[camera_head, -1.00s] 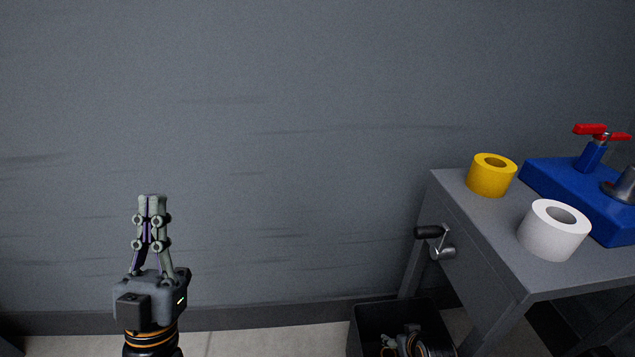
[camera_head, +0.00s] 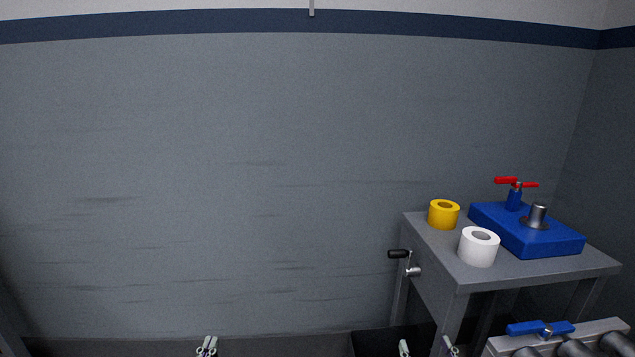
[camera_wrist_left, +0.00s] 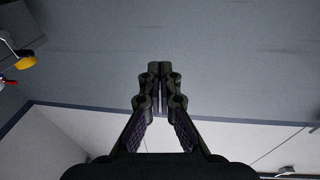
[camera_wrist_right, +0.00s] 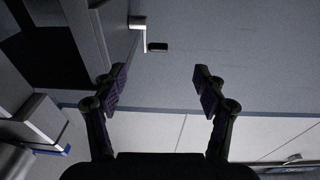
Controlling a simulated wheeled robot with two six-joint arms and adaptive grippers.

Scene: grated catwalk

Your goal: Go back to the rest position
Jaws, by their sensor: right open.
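My left gripper (camera_head: 207,345) shows only its fingertips at the bottom edge of the head view, left of the middle. In the left wrist view its fingers (camera_wrist_left: 157,69) are together, with nothing between them. My right gripper (camera_head: 427,348) shows two fingertips, well apart, at the bottom edge of the head view, in front of the grey table. In the right wrist view its fingers (camera_wrist_right: 159,72) are spread and empty. Both grippers point upward in the head view. The arms below them are out of the head view.
The grey table (camera_head: 534,268) at the right bears a yellow roll (camera_head: 443,215), a white roll (camera_head: 478,248) and a blue block (camera_head: 522,231) with a red-handled valve. A crank handle (camera_head: 405,257) sticks out from its side. A dark bin (camera_head: 372,342) stands below. A blue-handled fixture (camera_head: 541,329) stands front right.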

